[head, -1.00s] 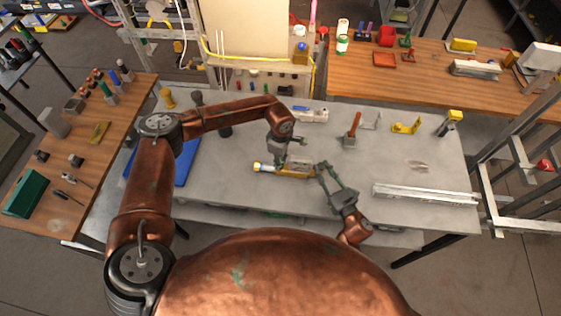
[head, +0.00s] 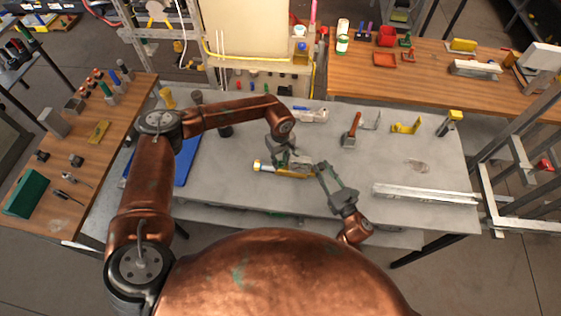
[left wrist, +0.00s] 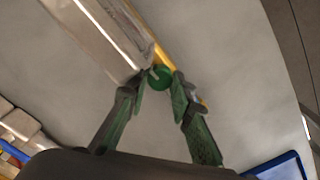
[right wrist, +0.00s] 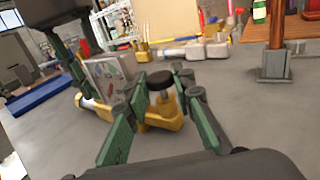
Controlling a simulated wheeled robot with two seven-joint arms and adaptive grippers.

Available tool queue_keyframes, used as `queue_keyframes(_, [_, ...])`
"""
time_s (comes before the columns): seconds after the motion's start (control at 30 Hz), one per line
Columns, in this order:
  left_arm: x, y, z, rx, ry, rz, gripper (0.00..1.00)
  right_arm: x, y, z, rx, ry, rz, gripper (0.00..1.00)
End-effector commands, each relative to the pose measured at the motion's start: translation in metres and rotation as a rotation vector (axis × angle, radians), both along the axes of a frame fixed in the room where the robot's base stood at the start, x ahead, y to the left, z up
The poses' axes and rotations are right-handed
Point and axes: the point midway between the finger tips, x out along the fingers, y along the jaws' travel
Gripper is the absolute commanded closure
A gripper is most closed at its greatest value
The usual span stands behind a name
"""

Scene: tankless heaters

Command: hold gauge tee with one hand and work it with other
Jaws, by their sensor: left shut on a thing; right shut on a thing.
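The gauge tee (head: 288,173) is a yellow, brass-coloured bar lying low over the grey bench in the head view. My left gripper (head: 289,160) comes down on it from above. In the left wrist view its fingertips close around a small round green part (left wrist: 160,77) beside the yellow bar. My right gripper (head: 320,170) is shut on the tee's right end. In the right wrist view, a black-capped upright part (right wrist: 160,82) on the yellow body stands between its fingers. A flat pale panel (right wrist: 105,72) stands at the tee's side. The exact finger contacts are partly hidden.
A red-handled brush-like tool (head: 351,130), a yellow bracket (head: 406,127) and a long metal rail (head: 425,195) lie on the bench to the right. A blue tray (head: 187,160) is at the left. The bench front right of centre is mostly clear.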

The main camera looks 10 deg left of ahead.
Motion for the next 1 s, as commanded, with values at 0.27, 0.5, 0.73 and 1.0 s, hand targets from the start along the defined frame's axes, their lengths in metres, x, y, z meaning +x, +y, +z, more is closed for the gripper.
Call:
queue_keyframes(0.27, [0.0005,0.0005,0.0006,0.001,-0.001,-0.010,1.00,0.0005,-0.0009,-0.0002,-0.001,0.001,-0.002,1.00])
queue_keyframes(0.5, [0.0005,0.0005,0.0006,0.001,-0.001,-0.009,0.76,0.0005,-0.0009,-0.0002,-0.001,0.001,-0.002,1.00])
queue_keyframes(0.73, [0.0002,0.0002,0.0003,0.000,0.000,-0.009,0.61,0.0003,-0.0008,-0.0002,-0.001,0.001,-0.001,1.00])
queue_keyframes(1.0, [0.0000,-0.0006,0.0003,-0.001,0.000,-0.007,0.61,-0.0001,0.0001,-0.0001,0.000,0.000,0.000,1.00])
